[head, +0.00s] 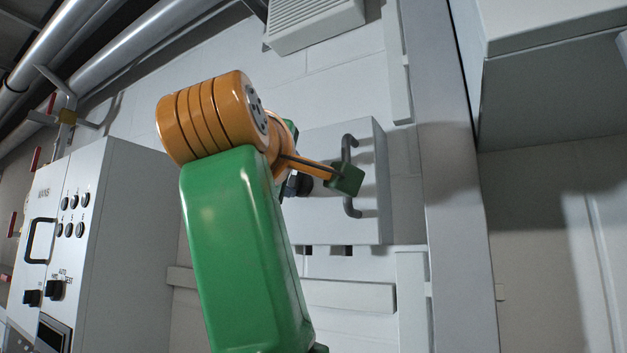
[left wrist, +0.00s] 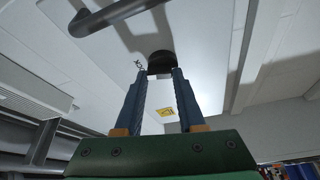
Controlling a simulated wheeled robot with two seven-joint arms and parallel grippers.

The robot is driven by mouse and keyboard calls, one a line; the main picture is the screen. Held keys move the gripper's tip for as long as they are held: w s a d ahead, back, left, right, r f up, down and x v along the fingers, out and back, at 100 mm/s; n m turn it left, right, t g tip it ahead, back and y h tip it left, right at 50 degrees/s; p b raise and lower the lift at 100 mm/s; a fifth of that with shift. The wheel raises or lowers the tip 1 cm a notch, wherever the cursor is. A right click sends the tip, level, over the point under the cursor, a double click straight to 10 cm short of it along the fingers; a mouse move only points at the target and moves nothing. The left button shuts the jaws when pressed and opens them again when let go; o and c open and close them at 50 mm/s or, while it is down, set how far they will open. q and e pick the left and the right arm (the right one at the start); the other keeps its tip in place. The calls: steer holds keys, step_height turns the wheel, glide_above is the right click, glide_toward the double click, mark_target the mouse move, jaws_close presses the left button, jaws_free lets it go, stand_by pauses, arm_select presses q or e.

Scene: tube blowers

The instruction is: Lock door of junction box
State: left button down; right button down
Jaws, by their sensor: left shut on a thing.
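The junction box (head: 366,222) is a light grey box on the wall, with its door shut as far as I can see. A dark bar handle (head: 348,206) stands on its door; it also shows at the top of the left wrist view (left wrist: 120,14). A round black knob (left wrist: 160,56) sits on the door. My left gripper (left wrist: 162,74) has its two blue fingers on either side of this knob and is shut on it. In the head view my green and orange left arm covers part of the box. My right gripper is not in view.
A grey control cabinet (head: 125,250) with knobs and a handle stands at the left. Pipes (head: 130,60) run along the upper left. A vertical grey post (head: 450,200) stands right of the box. A yellow label (left wrist: 168,112) shows between my fingers.

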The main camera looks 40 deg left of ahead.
arm_select(q)
steer(key=shift+r+n+g, duration=0.15)
steer(key=shift+n+g, duration=0.35)
steer(key=shift+n, duration=0.7)
steer(key=shift+n+h, duration=0.3)
steer(key=c, duration=0.6)
jaws_free()
steer(key=shift+c, duration=0.2)
steer(key=shift+o, duration=0.7)
steer(key=shift+w, duration=0.1)
steer(key=shift+w+d, duration=0.1)
steer(key=shift+d, duration=0.05)
